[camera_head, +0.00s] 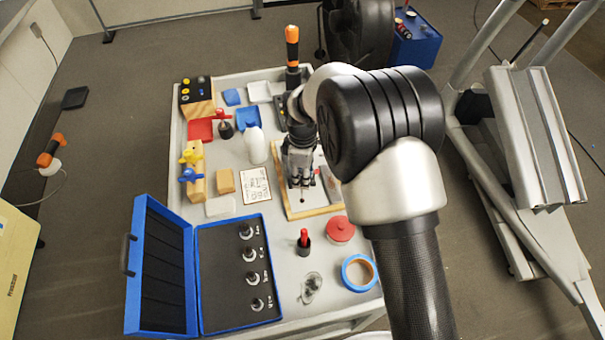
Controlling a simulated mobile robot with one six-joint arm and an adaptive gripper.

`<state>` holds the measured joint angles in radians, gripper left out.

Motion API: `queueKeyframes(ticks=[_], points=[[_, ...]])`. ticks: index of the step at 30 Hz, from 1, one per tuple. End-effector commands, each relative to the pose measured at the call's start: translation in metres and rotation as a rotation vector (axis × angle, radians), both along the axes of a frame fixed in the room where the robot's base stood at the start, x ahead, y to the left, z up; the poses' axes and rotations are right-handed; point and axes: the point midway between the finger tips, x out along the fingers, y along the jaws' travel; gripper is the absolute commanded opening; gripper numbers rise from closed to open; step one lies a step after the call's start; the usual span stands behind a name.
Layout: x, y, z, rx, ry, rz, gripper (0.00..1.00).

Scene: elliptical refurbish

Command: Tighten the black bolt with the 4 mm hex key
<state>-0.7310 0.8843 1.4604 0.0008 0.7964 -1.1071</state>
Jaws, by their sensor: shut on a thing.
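My gripper (299,170) is in the middle of the table, pointing down over a light board with a wooden frame (314,213). It is shut on a slim tool, seemingly the hex key (302,190), whose thin shaft points down at the board. A small dark spot (303,202) at the shaft's lower end may be the black bolt. I cannot tell whether the tip is seated in it. My gripper and arm hide much of the board. The key's size cannot be read.
A blue tape roll (346,279), red lid (340,229), red-handled item (304,239) and clear glass item (311,287) stand in front. A white bottle (256,146) and wooden blocks (224,182) are left.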

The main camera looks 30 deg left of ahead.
Motion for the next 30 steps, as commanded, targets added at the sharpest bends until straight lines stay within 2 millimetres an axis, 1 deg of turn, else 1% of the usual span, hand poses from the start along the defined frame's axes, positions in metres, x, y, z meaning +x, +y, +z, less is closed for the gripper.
queueKeyframes(ticks=[3, 6, 8, 30], points=[[0.0006, 0.0002, 0.0005, 0.000, 0.000, 0.150, 0.00], [0.0007, 0.0003, 0.0004, 0.000, -0.001, 0.238, 0.00], [0.0008, 0.0003, 0.0003, 0.000, -0.001, 0.262, 0.00], [0.0005, 0.0001, -0.0039, 0.000, 0.000, 0.263, 0.00]])
